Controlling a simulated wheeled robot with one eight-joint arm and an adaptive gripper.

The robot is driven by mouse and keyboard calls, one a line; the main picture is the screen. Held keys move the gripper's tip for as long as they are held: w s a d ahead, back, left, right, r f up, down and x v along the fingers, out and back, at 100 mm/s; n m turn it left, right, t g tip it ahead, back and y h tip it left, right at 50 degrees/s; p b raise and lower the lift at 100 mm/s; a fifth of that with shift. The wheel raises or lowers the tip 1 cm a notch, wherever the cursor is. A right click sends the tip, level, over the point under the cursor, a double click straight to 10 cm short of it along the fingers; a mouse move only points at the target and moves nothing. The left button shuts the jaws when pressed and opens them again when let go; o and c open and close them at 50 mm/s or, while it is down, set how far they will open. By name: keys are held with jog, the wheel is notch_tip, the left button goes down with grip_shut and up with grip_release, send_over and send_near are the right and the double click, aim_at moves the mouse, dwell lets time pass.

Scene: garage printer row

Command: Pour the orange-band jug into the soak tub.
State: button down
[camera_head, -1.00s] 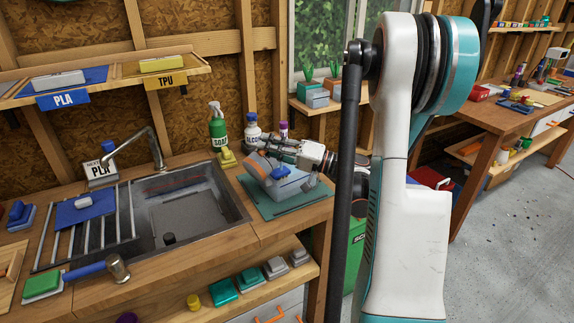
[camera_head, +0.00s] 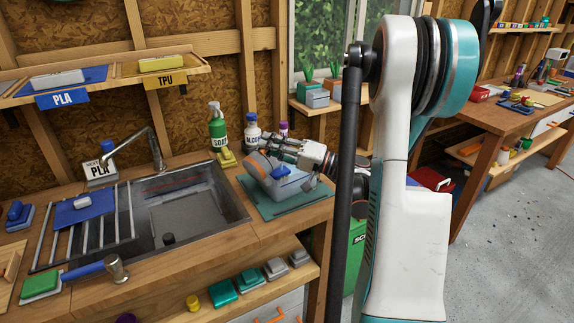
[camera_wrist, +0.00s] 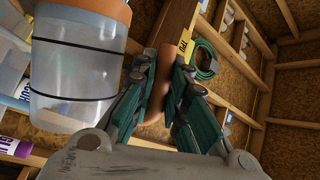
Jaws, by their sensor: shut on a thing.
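The orange-band jug (camera_wrist: 78,75) fills the upper left of the wrist view. It is translucent, with an orange band at its upper end and thin dark lines around its body. My gripper (camera_wrist: 168,85) has its teal fingers shut on the jug's brownish-orange handle (camera_wrist: 164,65). In the head view, my gripper (camera_head: 270,147) is above the grey-blue soak tub (camera_head: 296,186) on a green mat. The jug (camera_head: 259,162) shows there as a small pale shape with an orange edge, partly hidden; its exact tilt is hard to tell.
A green soap bottle (camera_head: 217,128), a white alcohol bottle (camera_head: 252,133) and a yellow block (camera_head: 226,158) stand behind the tub. A sink (camera_head: 240,212) with a tap (camera_head: 155,150) lies left. My arm hides the area to the right.

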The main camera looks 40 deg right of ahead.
jog(key=shift+d+r+m+t+b, duration=0.2)
jog(key=shift+d+r+m+t, duration=0.1)
jog(key=shift+d+m, duration=0.25)
jog(key=shift+d+r+m+t+b, duration=0.25)
jog(key=shift+d+m, duration=0.1)
jog(key=shift+d, duration=0.4)
dwell(1.2)
jog(key=shift+w+d+f+m+t+h+b, duration=0.15)
jog(key=shift+d+m+t+b, duration=0.1)
jog(key=shift+d+m+b, duration=0.2)
jog(key=shift+s+d+f+m+t+h+b, duration=0.1)
jog(key=shift+d+m+t+h+b, duration=0.1)
jog(key=shift+d+m+b, duration=0.25)
dwell(1.3)
jog(key=shift+w+d+r+m+t, duration=0.15)
jog(key=shift+d+m+t, duration=0.15)
jog(key=shift+m, duration=0.3)
